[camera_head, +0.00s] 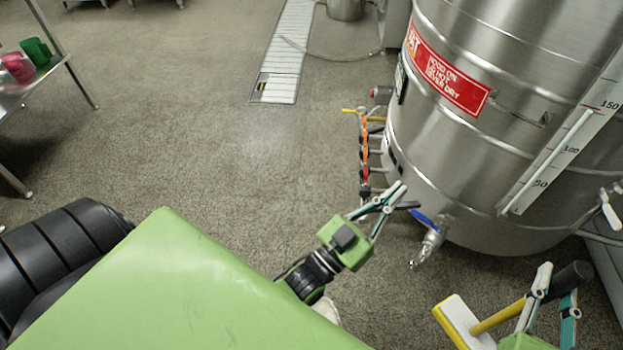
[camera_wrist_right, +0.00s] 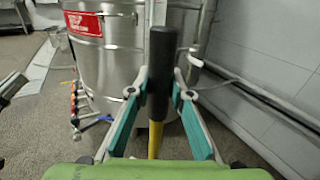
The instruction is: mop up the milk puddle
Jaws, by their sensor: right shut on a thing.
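My right gripper (camera_head: 555,290) is shut on the handle of a mop-like tool at the lower right. The tool has a yellow shaft (camera_head: 498,317), a black grip end and a flat white head with a yellow edge (camera_head: 458,318). In the right wrist view the black grip (camera_wrist_right: 162,75) stands upright between the fingers of my right gripper (camera_wrist_right: 160,95). My left gripper (camera_head: 395,198) is beside the vat's blue-handled valve; I cannot tell whether its fingers touch it or are closed. No distinct milk puddle shows; a faint pale sheen on the floor may be only reflected light.
The large steel vat (camera_head: 470,160) fills the right side, with its blue-handled valve (camera_head: 428,228) low in front. A rack of coloured fittings (camera_head: 364,150) is at its left. A floor drain (camera_head: 275,88) lies behind. A table (camera_head: 45,75) stands far left. The middle floor is clear.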

